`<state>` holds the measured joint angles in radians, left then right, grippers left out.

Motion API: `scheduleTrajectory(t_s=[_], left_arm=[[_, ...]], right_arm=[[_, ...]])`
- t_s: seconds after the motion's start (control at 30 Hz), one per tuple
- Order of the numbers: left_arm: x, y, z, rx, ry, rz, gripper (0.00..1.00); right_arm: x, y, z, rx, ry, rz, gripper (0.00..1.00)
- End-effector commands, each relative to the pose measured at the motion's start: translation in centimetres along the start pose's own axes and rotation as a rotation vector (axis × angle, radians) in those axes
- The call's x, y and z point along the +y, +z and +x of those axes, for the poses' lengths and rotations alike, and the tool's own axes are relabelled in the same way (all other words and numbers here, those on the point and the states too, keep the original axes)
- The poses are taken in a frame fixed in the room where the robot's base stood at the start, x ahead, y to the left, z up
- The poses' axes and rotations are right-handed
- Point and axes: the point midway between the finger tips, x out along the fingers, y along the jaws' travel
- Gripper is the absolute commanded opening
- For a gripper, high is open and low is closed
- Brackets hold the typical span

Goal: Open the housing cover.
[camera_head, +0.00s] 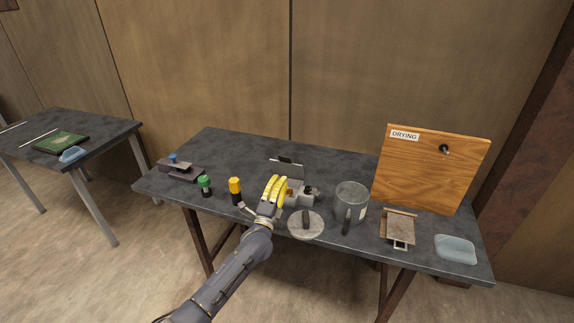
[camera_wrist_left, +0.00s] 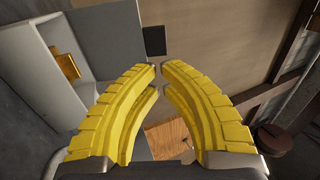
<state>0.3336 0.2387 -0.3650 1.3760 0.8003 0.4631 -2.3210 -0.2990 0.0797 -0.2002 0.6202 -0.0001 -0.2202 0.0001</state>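My left gripper (camera_head: 274,188) has yellow curved fingers and reaches over the table to the left of and in front of the grey housing (camera_head: 303,197). Its fingertips nearly meet, with nothing held between them; they also show in the left wrist view (camera_wrist_left: 161,74). The housing cover (camera_head: 286,169) is a light grey panel with a dark tab, standing raised behind the housing. The cover also shows in the left wrist view (camera_wrist_left: 107,28), beside a brass-coloured part (camera_wrist_left: 66,63) in the open housing. The fingers hide part of the housing. My right gripper is not in view.
A yellow-topped bottle (camera_head: 235,190) and a green-topped one (camera_head: 205,186) stand left of my gripper.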

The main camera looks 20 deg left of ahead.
Motion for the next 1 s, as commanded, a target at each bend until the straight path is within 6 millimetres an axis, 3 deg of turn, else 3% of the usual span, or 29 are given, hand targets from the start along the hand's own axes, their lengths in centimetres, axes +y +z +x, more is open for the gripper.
scheduleTrajectory(t_s=[0.2,0.4,0.7,1.0], left_arm=[[-0.1,0.1,3.6,0.0,-0.002,0.003,0.0],[-0.1,0.1,5.8,0.0,0.0,0.004,0.0],[0.0,0.0,7.5,0.0,0.0,0.002,0.0],[0.0,0.0,7.7,0.0,0.0,0.002,0.0]], right_arm=[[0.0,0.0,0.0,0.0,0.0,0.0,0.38],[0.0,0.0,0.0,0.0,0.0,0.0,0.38],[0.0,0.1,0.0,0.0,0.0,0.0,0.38],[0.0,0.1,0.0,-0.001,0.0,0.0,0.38]])
